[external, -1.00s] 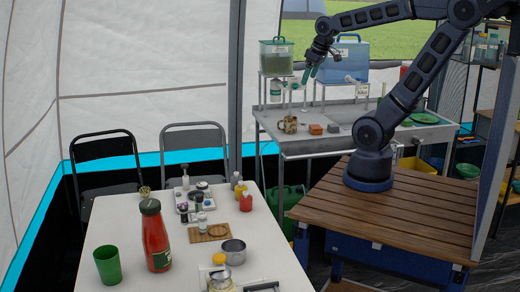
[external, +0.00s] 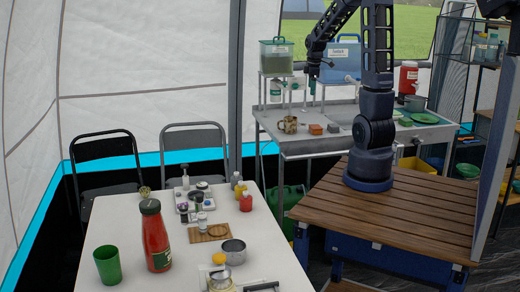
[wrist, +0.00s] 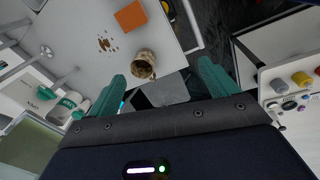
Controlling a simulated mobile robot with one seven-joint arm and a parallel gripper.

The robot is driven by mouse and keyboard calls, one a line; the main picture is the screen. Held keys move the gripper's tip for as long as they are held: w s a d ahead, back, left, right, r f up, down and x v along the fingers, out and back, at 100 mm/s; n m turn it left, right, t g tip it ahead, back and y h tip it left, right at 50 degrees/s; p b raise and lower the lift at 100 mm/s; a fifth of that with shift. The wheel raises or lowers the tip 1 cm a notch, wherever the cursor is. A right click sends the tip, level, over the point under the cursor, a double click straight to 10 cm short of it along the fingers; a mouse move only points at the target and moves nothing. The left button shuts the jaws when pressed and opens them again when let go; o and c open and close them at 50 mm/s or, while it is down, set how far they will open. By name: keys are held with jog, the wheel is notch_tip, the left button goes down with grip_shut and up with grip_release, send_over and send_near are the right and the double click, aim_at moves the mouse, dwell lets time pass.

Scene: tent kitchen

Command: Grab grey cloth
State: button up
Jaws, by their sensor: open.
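A small dark grey folded item (external: 332,129), apparently the grey cloth, lies on the metal sink counter (external: 345,146), just right of the orange-brown block (external: 315,129). It is too small to make out its texture. My gripper (external: 313,72) hangs above the counter, in front of the water containers, well above the grey item and apart from it. In the wrist view, my gripper (wrist: 160,70) has its two teal fingers spread with nothing between them. The orange block (wrist: 130,16) and the mug (wrist: 143,65) show there, but I cannot make out the cloth.
A patterned mug (external: 289,124) stands left of the orange block. A green-lidded tank (external: 276,57) and a blue container (external: 342,60) stand on a raised shelf behind. Green plates (external: 424,118) lie at the counter's right. The white table (external: 140,215) holds bottles and pots.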

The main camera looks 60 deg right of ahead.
jog(key=s+d+f+n, duration=0.1)
jog(key=s+d+f, duration=0.1)
jog(key=d+f, duration=0.55)
jog(key=n+g, duration=0.1)
jog(key=n, duration=0.1)
send_near(334, 125)
jog(key=shift+y, duration=0.4)
jog(key=shift+w+d+f, duration=0.1)
jog(key=shift+d+f, duration=0.05)
jog(key=shift+f, duration=2.4)
jog(key=shift+d+f, duration=0.15)
jog(key=shift+f, duration=2.4)
jog(key=shift+c, duration=0.3)
jog(key=c, duration=1)
